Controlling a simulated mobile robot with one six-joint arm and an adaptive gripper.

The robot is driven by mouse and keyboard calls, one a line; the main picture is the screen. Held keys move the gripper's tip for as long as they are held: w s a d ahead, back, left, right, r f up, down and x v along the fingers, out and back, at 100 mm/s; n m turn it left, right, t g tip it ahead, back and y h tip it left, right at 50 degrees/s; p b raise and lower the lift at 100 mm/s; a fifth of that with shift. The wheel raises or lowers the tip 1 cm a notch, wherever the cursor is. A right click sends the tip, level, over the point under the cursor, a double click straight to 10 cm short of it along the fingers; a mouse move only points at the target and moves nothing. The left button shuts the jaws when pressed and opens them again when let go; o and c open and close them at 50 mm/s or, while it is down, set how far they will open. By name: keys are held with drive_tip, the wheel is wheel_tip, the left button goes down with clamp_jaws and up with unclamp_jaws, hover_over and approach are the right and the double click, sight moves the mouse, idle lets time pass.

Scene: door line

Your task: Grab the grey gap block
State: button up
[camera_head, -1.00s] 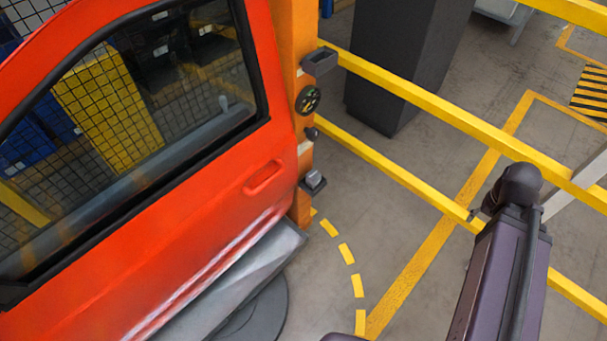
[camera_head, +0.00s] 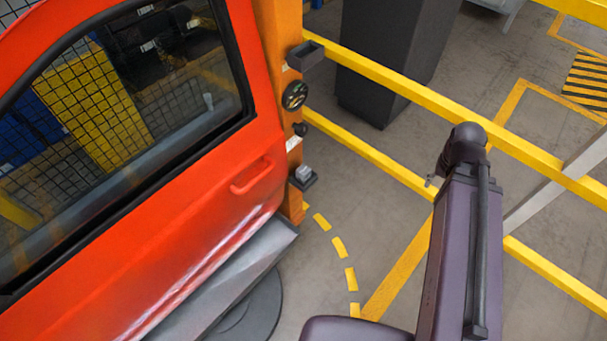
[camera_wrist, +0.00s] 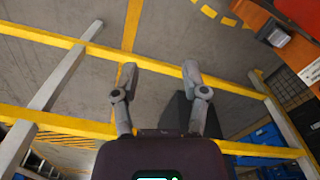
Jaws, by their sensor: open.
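The grey gap block (camera_head: 304,172) is small and sits on a dark little shelf (camera_head: 302,184) low on the orange post beside the red door. In the wrist view the grey block (camera_wrist: 278,37) is at the upper right, on its dark holder. My gripper (camera_wrist: 159,77) shows in the wrist view with its two fingers spread and nothing between them. The block lies beyond the right finger, clear of it. In the head view my arm is right of the post; the fingers cannot be made out clearly there.
The orange post (camera_head: 284,95) also carries a dark tray (camera_head: 306,56) and a round dial (camera_head: 295,95). Yellow rails (camera_head: 400,89) run behind, with a dark cabinet (camera_head: 390,50) past them. A dashed yellow arc (camera_head: 338,247) marks open floor below the post.

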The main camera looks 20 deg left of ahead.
drive_tip(key=o, duration=0.5)
drive_tip(key=shift+o, duration=0.5)
drive_tip(key=shift+a+f+b, duration=0.15)
drive_tip(key=shift+f+b, duration=0.1)
drive_tip(key=shift+b, duration=0.05)
drive_tip(key=n+t+y+b, duration=0.5)
drive_tip(key=n+y+b, duration=0.85)
drive_tip(key=b, duration=2.95)
approach(309, 173)
drive_tip(key=shift+s+d+r+h, duration=0.3)
drive_tip(key=shift+d+r+h, duration=0.15)
drive_tip(key=shift+r, duration=0.2)
drive_tip(key=shift+a, duration=0.1)
drive_tip(key=b+x, duration=0.2)
drive_tip(key=x, duration=0.5)
drive_tip(key=shift+w+a+f, duration=0.1)
drive_tip(key=shift+w+a, duration=0.05)
drive_tip(key=shift+a, duration=0.05)
drive_tip(key=shift+w+a+f+b, duration=0.15)
drive_tip(key=shift+a+b, duration=0.2)
drive_tip(key=shift+a, duration=0.1)
